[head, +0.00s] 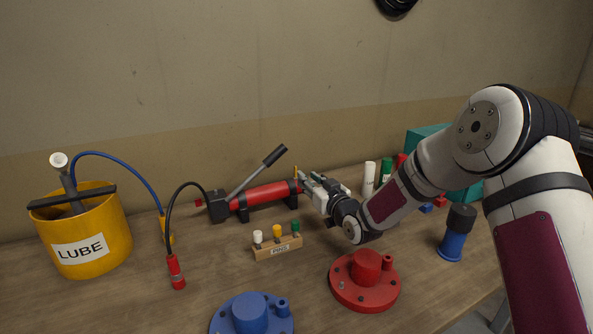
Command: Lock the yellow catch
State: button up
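A small yellow piece (296,171), which may be the yellow catch, stands upright at the right end of the red hand pump (265,194). It is thin and partly hidden, so I cannot tell its position as locked or unlocked. My gripper (304,180) reaches in from the right, with its fingertips close beside the yellow piece at the pump's end. I cannot tell whether they touch it or how far apart the fingers are.
A wooden block (278,248) with white, yellow and green pegs stands in front of the pump. A red flanged part (364,280), a blue flanged part (251,315) and a blue-black cylinder (456,233) stand nearer. A yellow LUBE bucket (110,232) is left; hoses hang between.

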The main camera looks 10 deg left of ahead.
aim_at(296, 167)
jog(key=x, duration=0.8)
jog(key=shift+w, duration=0.1)
grip_shut()
